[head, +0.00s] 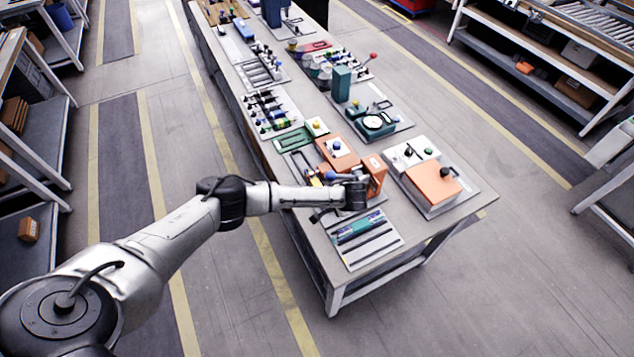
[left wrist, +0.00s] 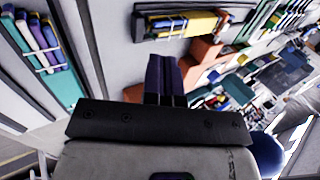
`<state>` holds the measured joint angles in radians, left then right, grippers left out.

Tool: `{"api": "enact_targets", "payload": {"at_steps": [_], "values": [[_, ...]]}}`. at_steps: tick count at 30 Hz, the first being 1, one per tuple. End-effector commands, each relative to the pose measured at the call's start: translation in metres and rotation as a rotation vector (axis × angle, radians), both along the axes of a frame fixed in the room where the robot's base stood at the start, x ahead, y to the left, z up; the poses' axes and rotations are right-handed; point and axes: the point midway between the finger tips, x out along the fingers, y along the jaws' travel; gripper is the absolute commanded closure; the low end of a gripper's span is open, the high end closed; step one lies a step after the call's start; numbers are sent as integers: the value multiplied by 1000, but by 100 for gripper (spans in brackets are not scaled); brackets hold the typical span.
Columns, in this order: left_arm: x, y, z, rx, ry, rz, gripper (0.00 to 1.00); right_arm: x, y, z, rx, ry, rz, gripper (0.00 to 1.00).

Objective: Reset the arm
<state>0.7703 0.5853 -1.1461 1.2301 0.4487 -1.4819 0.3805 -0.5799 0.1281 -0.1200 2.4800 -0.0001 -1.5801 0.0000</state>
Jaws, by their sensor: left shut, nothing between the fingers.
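My left arm reaches in from the left over the near end of the long workbench (head: 455,205). Its gripper is mostly hidden behind my wrist in the head view, beside an upright orange block (head: 375,170). In the left wrist view the two dark fingers of my left gripper (left wrist: 165,75) lie together, shut with nothing between them. An orange box with a blue knob (head: 338,150) stands just behind my wrist. No arm of mine other than the left one shows.
A grey tray with teal and purple tools (head: 362,230) lies at the front. An orange and white box with a dark knob (head: 432,185) stands right of my wrist. Several fixtures line the bench behind, including a green dial unit (head: 373,122). Floor is clear left of the bench.

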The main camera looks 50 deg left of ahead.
Motion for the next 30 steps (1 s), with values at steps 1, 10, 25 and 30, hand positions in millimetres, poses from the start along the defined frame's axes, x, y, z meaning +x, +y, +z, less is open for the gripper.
{"api": "enact_targets", "payload": {"at_steps": [1,10,25,30], "values": [[0,0,9,0,0,0,100,0,0,10,0,0,0,57],[0,0,12,0,0,0,100,0,2,15,5,0,-4,57],[-5,-8,8,-14,6,-13,100,0,3,14,12,0,-8,57],[-38,-64,-16,-111,34,-96,100,0,3,14,11,1,-7,57]]}}
